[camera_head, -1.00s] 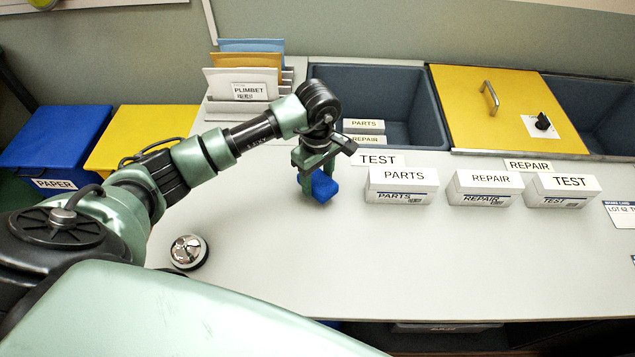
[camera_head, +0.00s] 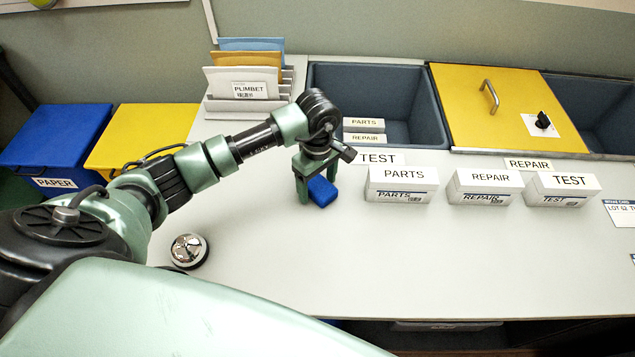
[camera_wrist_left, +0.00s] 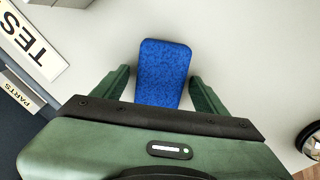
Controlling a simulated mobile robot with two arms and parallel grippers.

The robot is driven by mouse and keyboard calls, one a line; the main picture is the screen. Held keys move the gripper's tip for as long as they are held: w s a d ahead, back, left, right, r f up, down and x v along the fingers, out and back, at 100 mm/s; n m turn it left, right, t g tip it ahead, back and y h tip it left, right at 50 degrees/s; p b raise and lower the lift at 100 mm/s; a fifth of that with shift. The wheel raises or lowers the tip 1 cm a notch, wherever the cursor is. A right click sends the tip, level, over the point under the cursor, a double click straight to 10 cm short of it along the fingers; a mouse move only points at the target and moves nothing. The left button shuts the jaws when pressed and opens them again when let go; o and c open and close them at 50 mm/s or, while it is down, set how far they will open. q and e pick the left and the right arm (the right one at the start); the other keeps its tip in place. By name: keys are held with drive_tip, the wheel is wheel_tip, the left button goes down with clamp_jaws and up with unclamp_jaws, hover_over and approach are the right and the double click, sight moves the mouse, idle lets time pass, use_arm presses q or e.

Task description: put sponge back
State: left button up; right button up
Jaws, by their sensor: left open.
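The blue sponge (camera_head: 322,191) lies on the white table, below my left gripper (camera_head: 316,186). In the left wrist view the sponge (camera_wrist_left: 163,72) sits between the two green fingers of the gripper (camera_wrist_left: 163,90), with a gap on each side. The left gripper is open and its fingers are low, close to the tabletop. My right gripper does not show in either view.
Boxes labelled PARTS (camera_head: 402,186), REPAIR (camera_head: 485,188) and TEST (camera_head: 562,190) stand to the right. A bell (camera_head: 188,251) stands at the lower left. A file rack (camera_head: 240,105) and a grey bin (camera_head: 430,110) are behind. The front middle of the table is clear.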

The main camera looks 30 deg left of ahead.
sight(318, 184)
use_arm(q)
drive_tip(key=shift+w+r, duration=0.1)
drive_tip(key=shift+r, duration=0.45)
wheel_tip(318, 184, up, 11)
drive_tip(key=b, duration=0.2)
